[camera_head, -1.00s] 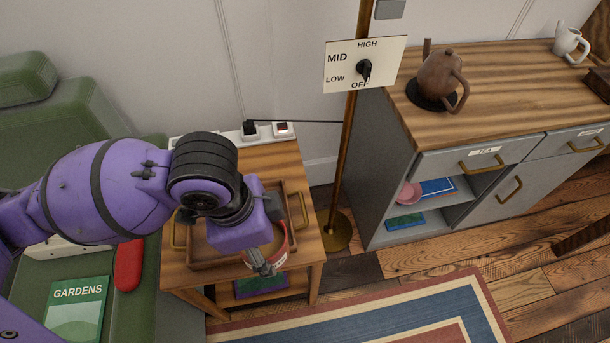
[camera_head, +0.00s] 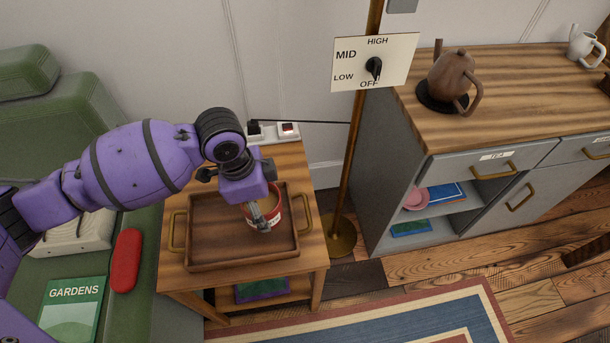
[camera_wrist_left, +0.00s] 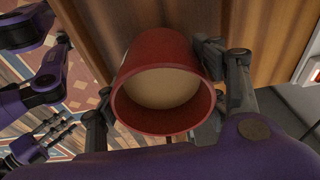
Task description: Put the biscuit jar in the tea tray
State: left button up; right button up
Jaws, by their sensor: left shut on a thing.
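The biscuit jar (camera_head: 277,209) is a small red tub with a pale band. In the left wrist view the jar (camera_wrist_left: 163,128) shows its red rim and a cream inside. My left gripper (camera_head: 262,217) is shut on the jar, with a finger on each side of it. The tea tray (camera_head: 222,238) is brown wood with brass handles and lies on the small side table. The jar is over the right part of the tray; I cannot tell whether it touches the tray floor. My right gripper (camera_wrist_left: 50,138) shows small at the left of the left wrist view, its jaw opening unclear.
The side table (camera_head: 250,283) stands by a green sofa (camera_head: 27,140) with a red case and a book. A brass lamp pole (camera_head: 352,170) rises right of the table. A grey cabinet (camera_head: 395,185) bears a brown teapot (camera_head: 453,75). The tray's left part is bare.

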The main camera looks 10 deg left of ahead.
aim_at(263, 213)
pick_arm(q)
notch_tip(263, 213, down, 3)
jog(key=shift+r, duration=0.1)
jog(key=shift+f, duration=0.3)
jog(key=o, duration=1.6)
jog(key=shift+o, duration=0.2)
notch_tip(263, 213, up, 12)
jog(key=a+p, duration=0.1)
jog(key=shift+s+a+p, duration=0.25)
jog(key=shift+a+p, duration=0.05)
jog(key=shift+a, duration=0.1)
